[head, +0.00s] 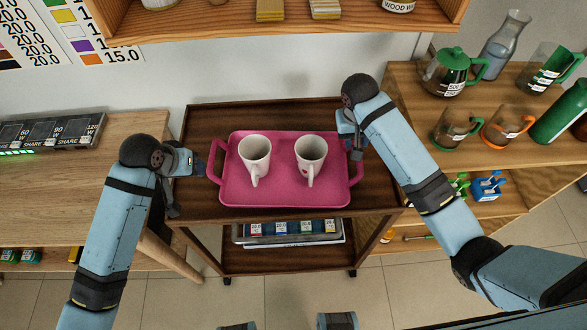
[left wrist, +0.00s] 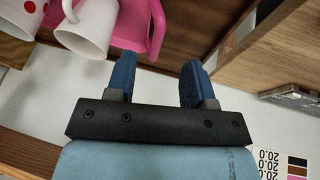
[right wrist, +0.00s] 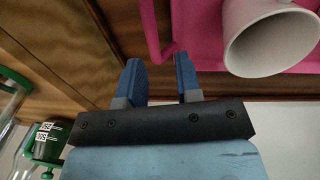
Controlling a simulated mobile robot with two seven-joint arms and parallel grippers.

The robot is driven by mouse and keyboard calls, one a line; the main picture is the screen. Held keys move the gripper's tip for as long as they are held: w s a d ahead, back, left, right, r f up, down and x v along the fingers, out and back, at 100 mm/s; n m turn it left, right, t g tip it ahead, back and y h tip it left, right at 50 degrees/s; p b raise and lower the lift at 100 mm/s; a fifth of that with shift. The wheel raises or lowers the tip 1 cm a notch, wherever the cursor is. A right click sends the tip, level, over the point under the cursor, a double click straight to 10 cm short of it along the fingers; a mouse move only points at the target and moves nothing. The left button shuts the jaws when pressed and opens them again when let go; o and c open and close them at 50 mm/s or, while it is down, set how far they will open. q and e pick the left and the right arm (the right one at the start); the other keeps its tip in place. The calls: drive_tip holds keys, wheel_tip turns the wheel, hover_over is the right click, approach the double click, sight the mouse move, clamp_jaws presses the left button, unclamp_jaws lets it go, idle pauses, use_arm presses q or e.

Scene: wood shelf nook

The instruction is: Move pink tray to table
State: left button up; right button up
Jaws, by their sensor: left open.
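A pink tray (head: 285,195) with a handle at each side lies on the top of a dark wooden cart (head: 290,112). Two white mugs stand upright on it, a left mug (head: 255,155) and a right mug (head: 311,157). My left gripper (head: 197,167) is open and empty, just outside the tray's left handle (left wrist: 157,30). My right gripper (head: 354,142) is at the tray's right handle (right wrist: 153,35). In the right wrist view its fingers are apart, with the handle just beyond their tips; I cannot tell whether they touch it.
A wooden table (head: 60,195) with a dark labelled device (head: 52,132) stands at the left; its front part is clear. A wooden shelf unit (head: 420,105) with jugs and a green pot (head: 450,72) is at the right. An overhead shelf (head: 270,25) hangs above the cart.

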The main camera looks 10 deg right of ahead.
sight(209, 165)
use_arm(q)
drive_tip(key=w, duration=0.1)
drive_tip(key=w+r, duration=0.1)
drive_tip(key=shift+w+a, duration=0.1)
drive_tip(key=shift+w, duration=0.3)
use_arm(e)
drive_tip(key=shift+m+g+h, duration=0.3)
drive_tip(key=shift+h, duration=0.1)
drive_tip(key=w+r, duration=0.1)
drive_tip(key=w, duration=0.1)
drive_tip(key=w+r, duration=0.1)
drive_tip(key=shift+w+d+r, duration=0.2)
drive_tip(key=shift+d+r, duration=0.1)
use_arm(q)
drive_tip(key=x, duration=1.3)
drive_tip(key=shift+w+f, duration=0.2)
drive_tip(key=shift+f, duration=0.1)
use_arm(e)
drive_tip(key=d+f, duration=0.1)
drive_tip(key=f, duration=0.8)
drive_tip(key=d+f, duration=0.1)
drive_tip(key=f, duration=0.3)
drive_tip(key=shift+s+d+f, duration=0.2)
drive_tip(key=shift+d+f, duration=0.05)
drive_tip(key=shift+d, duration=0.05)
